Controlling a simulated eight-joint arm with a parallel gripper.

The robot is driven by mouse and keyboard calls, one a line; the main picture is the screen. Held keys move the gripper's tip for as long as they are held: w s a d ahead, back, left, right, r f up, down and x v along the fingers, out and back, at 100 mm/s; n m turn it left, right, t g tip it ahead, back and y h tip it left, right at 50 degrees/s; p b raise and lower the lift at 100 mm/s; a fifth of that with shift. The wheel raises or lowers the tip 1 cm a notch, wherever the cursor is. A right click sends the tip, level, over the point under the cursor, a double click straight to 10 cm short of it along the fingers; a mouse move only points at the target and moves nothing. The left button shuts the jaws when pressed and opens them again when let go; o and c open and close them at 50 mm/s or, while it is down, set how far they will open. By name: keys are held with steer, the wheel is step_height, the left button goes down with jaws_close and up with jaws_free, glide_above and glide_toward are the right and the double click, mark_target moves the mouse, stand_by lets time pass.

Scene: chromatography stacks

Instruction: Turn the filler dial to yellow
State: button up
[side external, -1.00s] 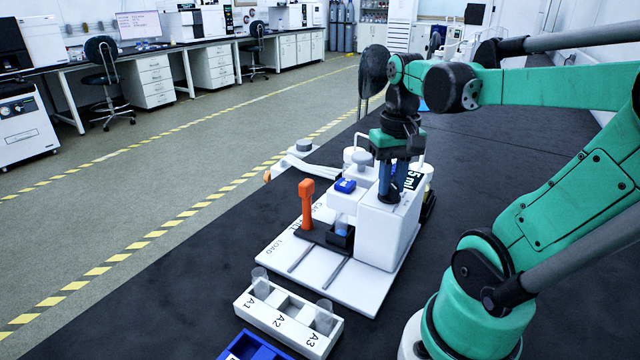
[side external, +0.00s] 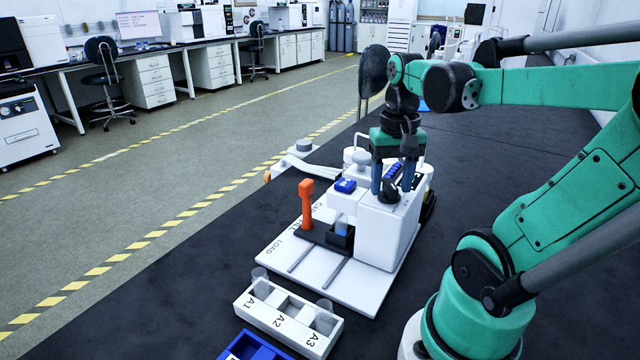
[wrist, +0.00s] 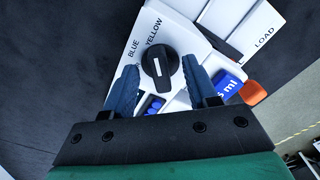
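The filler dial (wrist: 160,72) is a round black knob with a raised bar and a white mark, on top of the white filler (side external: 388,232). In the wrist view the words BLUE (wrist: 133,48) and YELLOW (wrist: 155,31) are printed beside it. The bar's upper end points roughly toward the lower end of YELLOW; the exact setting is hard to tell. My gripper (side external: 392,188) is pointing down over the filler top. Its blue fingers, also in the wrist view (wrist: 160,66), are open, one on each side of the dial. Whether they touch it is unclear.
An orange-topped lever (side external: 306,200) and a blue-capped part (side external: 345,186) stand left of the filler on the white base (side external: 345,292). A white rack (side external: 288,318) labelled A1 to A3 is in front, beside a blue tray (side external: 250,348). The dark bench is clear behind.

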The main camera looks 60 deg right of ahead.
mark_target(391, 184)
steer(key=shift+r, duration=2.8)
steer(key=w+a+f+n+t, duration=0.3)
steer(key=w+a+n, duration=0.2)
steer(key=a, duration=0.2)
steer(key=w+a+f+n+t, duration=0.3)
steer(key=w+a+n+t, duration=0.1)
steer(key=a, duration=0.3)
steer(key=shift+w+a+f+n, duration=0.25)
steer(key=shift+w+n, duration=0.1)
steer(key=shift+n, duration=0.25)
